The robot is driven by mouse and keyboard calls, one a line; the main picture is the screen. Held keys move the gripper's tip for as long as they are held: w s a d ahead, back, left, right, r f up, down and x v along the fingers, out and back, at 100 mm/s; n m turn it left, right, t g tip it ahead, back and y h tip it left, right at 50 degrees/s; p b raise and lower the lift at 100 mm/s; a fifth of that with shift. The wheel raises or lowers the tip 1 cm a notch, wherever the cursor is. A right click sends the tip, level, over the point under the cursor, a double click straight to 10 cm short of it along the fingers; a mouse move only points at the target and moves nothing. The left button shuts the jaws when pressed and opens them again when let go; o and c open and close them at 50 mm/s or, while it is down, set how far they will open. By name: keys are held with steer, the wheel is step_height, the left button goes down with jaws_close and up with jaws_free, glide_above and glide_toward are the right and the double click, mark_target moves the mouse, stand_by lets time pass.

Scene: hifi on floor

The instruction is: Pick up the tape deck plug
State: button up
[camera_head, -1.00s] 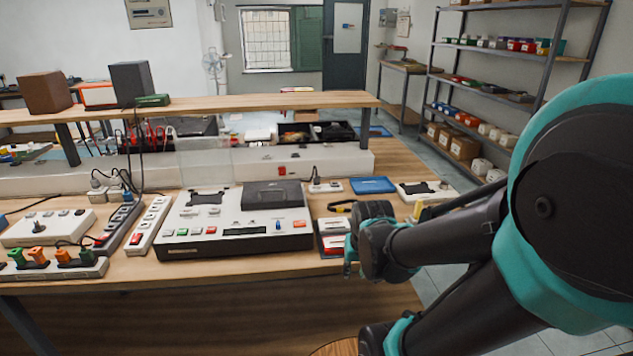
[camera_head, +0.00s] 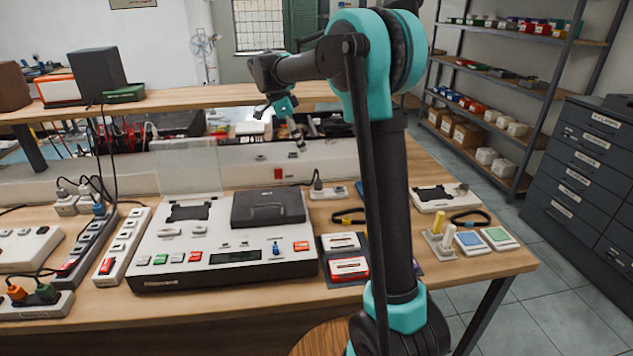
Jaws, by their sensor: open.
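A white tape deck (camera_head: 222,258) with a raised black lid block (camera_head: 268,207) sits on the workbench. A black plug (camera_head: 317,184) with a cable stands upright at a small white socket (camera_head: 328,193) behind the deck's right side. Other plugs stand at the left, among them a blue one (camera_head: 98,209) and a dark one (camera_head: 62,193). I cannot tell for certain which plug is the tape deck's. My gripper (camera_head: 282,122) is open and raised above the back of the bench, apart from the plugs. Its fingers are small and partly unclear.
A raised wooden shelf (camera_head: 200,99) runs along the bench back. Long power strips (camera_head: 124,246) lie left of the deck.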

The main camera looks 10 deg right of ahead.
glide_toward(318, 181)
steer(key=x, duration=0.4)
steer(key=shift+w+d+f, duration=0.25)
steer(key=shift+w+f, duration=0.05)
steer(key=shift+f, duration=0.05)
steer(key=shift+s+x, duration=0.2)
steer(key=shift+x, duration=2.45)
jaws_close()
